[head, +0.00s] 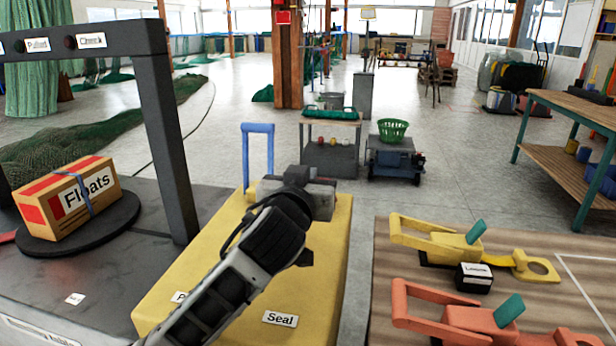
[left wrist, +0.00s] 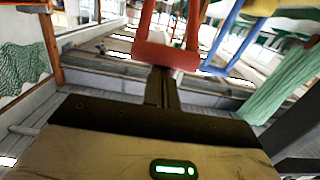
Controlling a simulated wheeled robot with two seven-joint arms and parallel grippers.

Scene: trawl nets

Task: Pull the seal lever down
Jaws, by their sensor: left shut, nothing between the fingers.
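The yellow lever base (head: 325,262) carries a "Seal" label (head: 280,319) at its front right and a second, mostly covered label to the left. A red U-shaped lever handle (left wrist: 166,56) shows in the left wrist view, right at the tips of my left gripper (left wrist: 163,88); I cannot tell whether they touch. In the head view my arm and left gripper (head: 318,199) hide that red handle. The left gripper is shut and empty over the yellow base. A blue lever handle (head: 258,128) stands upright behind and left of it. My right gripper is not in view.
A dark frame (head: 168,130) and a "Floats" box (head: 68,200) on a round plate (head: 118,217) stand at left. Yellow (head: 435,238) and orange (head: 440,328) clamp-like pieces with green tabs lie on the board at right. Open floor lies beyond.

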